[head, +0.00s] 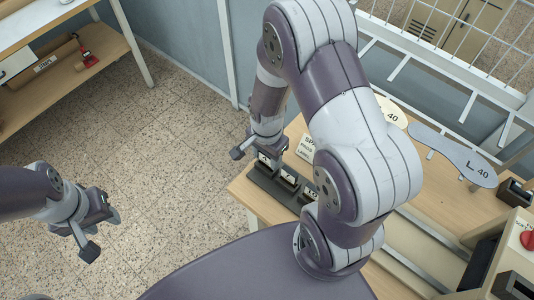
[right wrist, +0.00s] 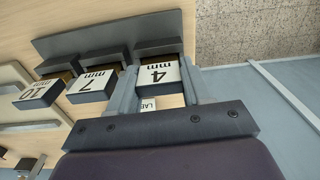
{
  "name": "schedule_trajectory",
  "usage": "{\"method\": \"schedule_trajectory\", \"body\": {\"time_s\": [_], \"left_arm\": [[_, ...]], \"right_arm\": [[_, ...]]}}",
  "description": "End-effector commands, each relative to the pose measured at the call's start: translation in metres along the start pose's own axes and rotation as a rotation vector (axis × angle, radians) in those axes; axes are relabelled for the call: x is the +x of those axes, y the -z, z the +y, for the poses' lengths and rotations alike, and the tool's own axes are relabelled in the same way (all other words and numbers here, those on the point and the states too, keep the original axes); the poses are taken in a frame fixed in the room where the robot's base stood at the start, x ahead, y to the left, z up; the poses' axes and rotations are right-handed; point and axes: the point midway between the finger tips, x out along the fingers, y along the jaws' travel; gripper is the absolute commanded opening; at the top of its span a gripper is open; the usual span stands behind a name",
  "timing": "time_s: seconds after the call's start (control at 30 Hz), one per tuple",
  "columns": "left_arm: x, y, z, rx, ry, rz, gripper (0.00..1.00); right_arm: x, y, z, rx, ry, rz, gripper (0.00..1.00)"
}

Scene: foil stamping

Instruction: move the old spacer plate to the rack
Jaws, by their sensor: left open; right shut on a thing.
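A spacer plate with a white "4 mm" label (right wrist: 158,74) is between the fingers of my right gripper (right wrist: 158,84), which is shut on it. The plate is at the end slot of the dark rack (right wrist: 105,38); I cannot tell whether it is fully seated. The rack (head: 262,180) stands on the wooden bench in the head view, with my right gripper (head: 262,150) at its far left end. Plates marked "7 mm" (right wrist: 92,86) and "10 mm" (right wrist: 38,93) sit in the other slots. My left gripper (head: 97,230) is open and empty above the floor.
A white card (head: 306,147) stands behind the rack. A machine with a red knob (head: 528,240) is at the right edge. My right arm hides part of the bench.

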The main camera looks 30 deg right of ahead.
Motion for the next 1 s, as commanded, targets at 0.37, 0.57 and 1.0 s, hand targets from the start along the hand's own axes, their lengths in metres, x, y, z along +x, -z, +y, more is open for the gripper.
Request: {"method": "schedule_trajectory", "body": {"time_s": [0.37, 0.57, 1.0], "left_arm": [[0.0, 0.0, 0.0, 0.0, 0.0, 0.0, 0.43], [0.003, 0.0, 0.0, 0.0, 0.0, 0.0, 0.43], [0.009, -0.001, 0.0, 0.0, 0.0, 0.0, 0.43]], "right_arm": [[0.0, 0.0, 0.0, 0.0, 0.0, 0.0, 0.79], [-0.026, 0.001, -0.001, 0.0, 0.006, 0.003, 0.79], [-0.122, 0.0, -0.001, 0.0, 0.003, 0.002, 0.79]]}}
